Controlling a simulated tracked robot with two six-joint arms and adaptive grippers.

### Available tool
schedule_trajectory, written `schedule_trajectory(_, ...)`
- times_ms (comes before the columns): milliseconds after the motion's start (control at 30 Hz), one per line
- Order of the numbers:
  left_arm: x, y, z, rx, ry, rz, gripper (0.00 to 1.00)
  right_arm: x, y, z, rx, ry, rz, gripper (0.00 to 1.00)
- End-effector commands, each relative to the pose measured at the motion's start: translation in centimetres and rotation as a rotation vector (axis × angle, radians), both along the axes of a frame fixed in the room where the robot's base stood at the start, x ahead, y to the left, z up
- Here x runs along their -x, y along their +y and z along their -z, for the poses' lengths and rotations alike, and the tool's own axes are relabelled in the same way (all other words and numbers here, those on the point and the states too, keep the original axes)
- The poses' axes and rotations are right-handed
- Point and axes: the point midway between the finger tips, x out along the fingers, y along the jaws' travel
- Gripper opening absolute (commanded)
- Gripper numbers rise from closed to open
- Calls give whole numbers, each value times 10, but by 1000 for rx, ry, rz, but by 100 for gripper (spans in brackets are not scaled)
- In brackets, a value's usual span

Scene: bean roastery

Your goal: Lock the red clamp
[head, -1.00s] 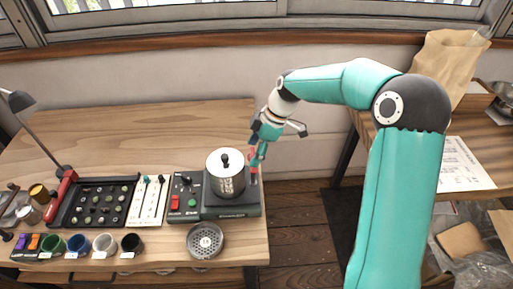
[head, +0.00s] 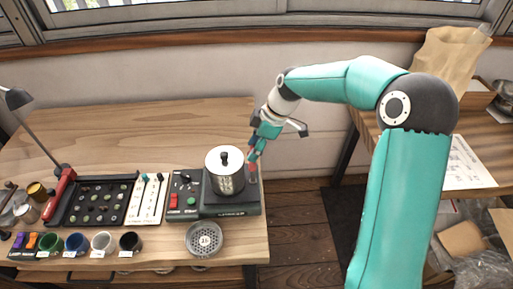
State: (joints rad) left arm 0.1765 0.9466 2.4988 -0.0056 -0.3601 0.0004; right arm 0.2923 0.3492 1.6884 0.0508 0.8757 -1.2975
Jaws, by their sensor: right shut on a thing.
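The red clamp (head: 253,166) shows as a small red piece at the right side of the black roaster base (head: 229,205), beside the lidded metal drum (head: 227,177). My right gripper (head: 254,155) reaches down to it from above right and is shut on it, with its fingers partly covering it. The exact position of the clamp's lever is too small to tell. My left gripper is not in view.
A round perforated metal tray (head: 204,239) sits at the table's front edge. Left of the roaster are a control box with a red switch (head: 174,201), a white slider panel (head: 148,200), a black bean tray (head: 77,217) and several cups. The back of the wooden table (head: 150,130) is clear.

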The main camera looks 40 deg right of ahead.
Motion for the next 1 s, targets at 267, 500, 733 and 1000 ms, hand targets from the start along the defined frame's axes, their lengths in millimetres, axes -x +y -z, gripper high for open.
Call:
schedule_trajectory(267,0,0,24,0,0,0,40,2,2,5,-1,3,195,13)
schedule_trajectory(500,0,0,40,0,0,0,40,3,3,4,0,3,418,13)
schedule_trajectory(733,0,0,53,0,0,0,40,4,4,4,2,2,635,13)
schedule_trajectory(1000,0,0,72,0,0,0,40,4,5,5,3,4,891,13)
